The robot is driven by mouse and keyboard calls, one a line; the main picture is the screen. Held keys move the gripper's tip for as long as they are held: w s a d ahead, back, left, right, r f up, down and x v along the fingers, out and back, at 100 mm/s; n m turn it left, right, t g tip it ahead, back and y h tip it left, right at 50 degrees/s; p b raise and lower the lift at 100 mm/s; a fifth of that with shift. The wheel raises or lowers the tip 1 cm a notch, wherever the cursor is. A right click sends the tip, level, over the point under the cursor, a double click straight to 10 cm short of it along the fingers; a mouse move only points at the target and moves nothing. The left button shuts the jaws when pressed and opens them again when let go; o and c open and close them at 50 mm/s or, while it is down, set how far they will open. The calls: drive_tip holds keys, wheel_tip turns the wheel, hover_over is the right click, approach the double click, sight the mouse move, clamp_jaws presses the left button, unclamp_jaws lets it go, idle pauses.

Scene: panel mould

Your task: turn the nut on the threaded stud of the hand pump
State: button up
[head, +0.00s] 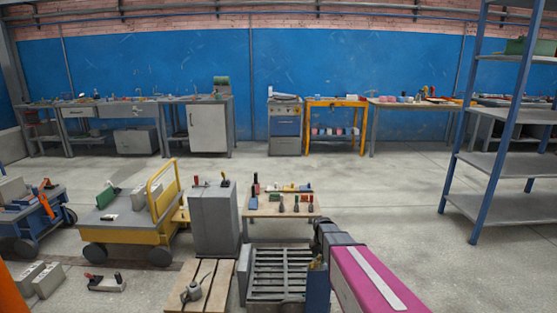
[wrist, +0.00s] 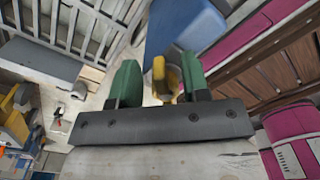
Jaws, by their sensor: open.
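In the wrist view my gripper (wrist: 158,86) shows as two green fingers on a dark bar, spread apart. A small yellow piece (wrist: 160,74) with a rounded end lies in line with the gap between them; I cannot tell whether either finger touches it. A blue body (wrist: 197,28) lies just beyond the fingers. A blue block (head: 317,290) also stands right of the grey slatted grate in the head view. I cannot make out the hand pump, its stud or its nut for certain. The gripper's fingers cannot be made out in the head view.
The grey grate (head: 280,272) and a wooden pallet (head: 213,282) lie to the left. Behind are a grey cabinet (head: 213,225) and a small tool table (head: 280,210). Open floor lies farther back.

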sight(322, 267)
clamp_jaws()
drive_tip(key=shift+s+d+m, duration=0.15)
drive_tip(key=shift+s+m, duration=0.1)
drive_tip(key=shift+m, duration=0.65)
drive_tip(key=shift+s+d+m, duration=0.15)
drive_tip(key=shift+s+m, duration=0.05)
drive_tip(key=shift+m, duration=0.7)
drive_tip(key=shift+s+d+m, duration=0.1)
drive_tip(key=shift+s+m, duration=0.15)
drive_tip(key=shift+m, duration=0.6)
drive_tip(key=shift+s+d+m, duration=0.1)
drive_tip(key=shift+s+m, duration=0.1)
drive_tip(key=shift+m, duration=0.65)
drive_tip(key=shift+s+m, duration=0.35)
drive_tip(key=shift+m, duration=0.55)
drive_tip(key=shift+s+m, duration=0.2)
drive_tip(key=shift+m, duration=0.6)
